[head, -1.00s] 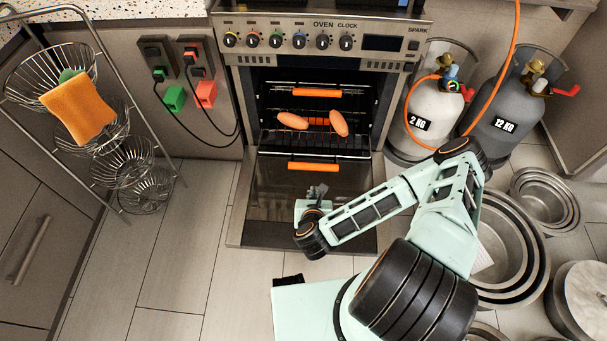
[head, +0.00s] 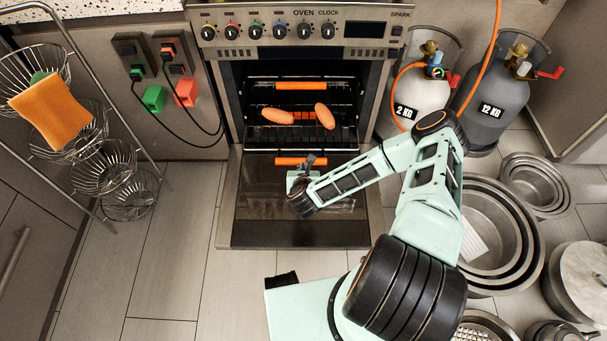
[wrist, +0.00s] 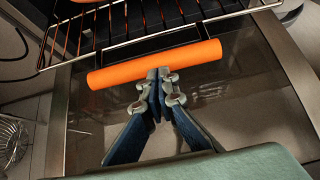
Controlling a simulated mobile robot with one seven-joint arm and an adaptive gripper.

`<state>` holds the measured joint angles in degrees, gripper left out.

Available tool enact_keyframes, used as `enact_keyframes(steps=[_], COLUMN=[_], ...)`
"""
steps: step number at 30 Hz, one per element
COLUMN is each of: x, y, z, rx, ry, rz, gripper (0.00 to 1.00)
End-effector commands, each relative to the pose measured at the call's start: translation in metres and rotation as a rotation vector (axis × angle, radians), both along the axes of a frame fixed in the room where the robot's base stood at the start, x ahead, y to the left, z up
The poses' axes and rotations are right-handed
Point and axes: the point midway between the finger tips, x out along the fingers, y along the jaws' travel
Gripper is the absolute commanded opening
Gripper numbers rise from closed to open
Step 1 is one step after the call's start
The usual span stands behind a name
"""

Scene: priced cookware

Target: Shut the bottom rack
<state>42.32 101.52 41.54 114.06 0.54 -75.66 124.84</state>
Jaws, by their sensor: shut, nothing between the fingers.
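The bottom rack (head: 265,137) is a dark wire rack in the open oven, its front reaching out over the lowered door. Its orange bar handle (head: 287,161) shows at the front, and also lies across the wrist view (wrist: 140,67). My gripper (head: 311,160) is shut and empty. In the wrist view its closed fingertips (wrist: 159,74) are at the near side of the handle, close to its middle; I cannot tell whether they touch it.
A higher rack's orange handle (head: 301,86) is further back. The glass oven door (head: 265,215) lies open below my gripper. Gas cylinders (head: 419,98) (head: 492,97) and nested pans (head: 490,225) stand at right. A wire basket stand (head: 104,166) stands at left.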

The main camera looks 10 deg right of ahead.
Motion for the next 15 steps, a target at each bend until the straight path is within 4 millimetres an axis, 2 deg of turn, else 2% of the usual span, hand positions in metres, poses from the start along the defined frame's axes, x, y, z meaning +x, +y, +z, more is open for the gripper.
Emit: enact_keyframes(steps=[11, 15], x=[0.0014, 0.0081], y=[-0.0002, -0.0017], z=[-0.0001, -0.0005], rx=[0.000, 0.000], ry=[0.000, -0.001], rz=[0.000, 0.000], gripper=[0.00, 0.00])
